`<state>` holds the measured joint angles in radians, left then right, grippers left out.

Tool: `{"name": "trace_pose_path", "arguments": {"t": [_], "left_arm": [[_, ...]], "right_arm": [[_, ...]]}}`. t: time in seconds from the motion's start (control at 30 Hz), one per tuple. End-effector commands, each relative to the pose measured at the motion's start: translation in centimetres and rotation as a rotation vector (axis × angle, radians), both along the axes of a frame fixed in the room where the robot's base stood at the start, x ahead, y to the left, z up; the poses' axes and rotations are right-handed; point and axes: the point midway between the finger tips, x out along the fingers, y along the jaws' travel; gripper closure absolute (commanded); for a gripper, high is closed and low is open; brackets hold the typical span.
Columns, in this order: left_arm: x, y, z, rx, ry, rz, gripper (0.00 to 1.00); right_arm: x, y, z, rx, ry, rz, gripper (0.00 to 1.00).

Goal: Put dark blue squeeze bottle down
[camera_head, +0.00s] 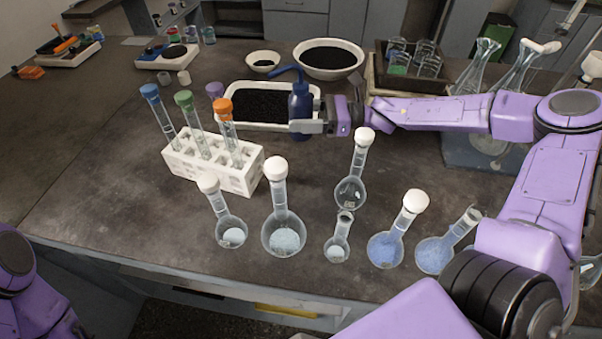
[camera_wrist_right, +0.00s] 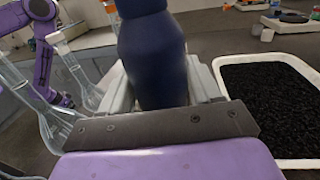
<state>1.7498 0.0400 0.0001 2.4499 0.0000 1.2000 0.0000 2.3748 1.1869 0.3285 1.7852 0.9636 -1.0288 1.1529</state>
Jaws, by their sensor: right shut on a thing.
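The dark blue squeeze bottle (camera_head: 300,108) stands upright near the middle of the bench in the head view, with its bent spout pointing left. My right gripper (camera_head: 312,126) is shut on its lower part from the right. In the right wrist view the bottle (camera_wrist_right: 152,55) fills the space between the fingers. I cannot tell whether its base touches the bench. My left gripper is not in view; only part of my left arm shows at the lower left.
A white tray of black granules (camera_head: 258,104) is just behind and left of the bottle. A white test tube rack (camera_head: 212,165) with capped tubes stands to the left. Several flasks (camera_head: 283,235) stand in front. Bowls (camera_head: 329,60) are behind. Bare bench lies between the bottle and the flasks.

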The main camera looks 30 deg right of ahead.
Motion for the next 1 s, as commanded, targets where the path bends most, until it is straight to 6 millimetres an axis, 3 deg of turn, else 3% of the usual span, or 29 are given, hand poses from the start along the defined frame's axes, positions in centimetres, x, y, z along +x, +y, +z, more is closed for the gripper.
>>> {"name": "trace_pose_path", "arguments": {"t": [0.03, 0.6, 1.0], "left_arm": [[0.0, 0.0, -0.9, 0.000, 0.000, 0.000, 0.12], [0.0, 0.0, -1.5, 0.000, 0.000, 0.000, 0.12], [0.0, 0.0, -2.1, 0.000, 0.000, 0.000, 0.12]], "right_arm": [[0.0, 0.0, -1.0, 0.000, -0.001, 0.001, 0.44], [0.0, 0.1, -10.7, 0.000, 0.002, 0.001, 0.44], [0.0, 0.0, -11.4, 0.001, -0.002, 0.000, 0.44]]}}
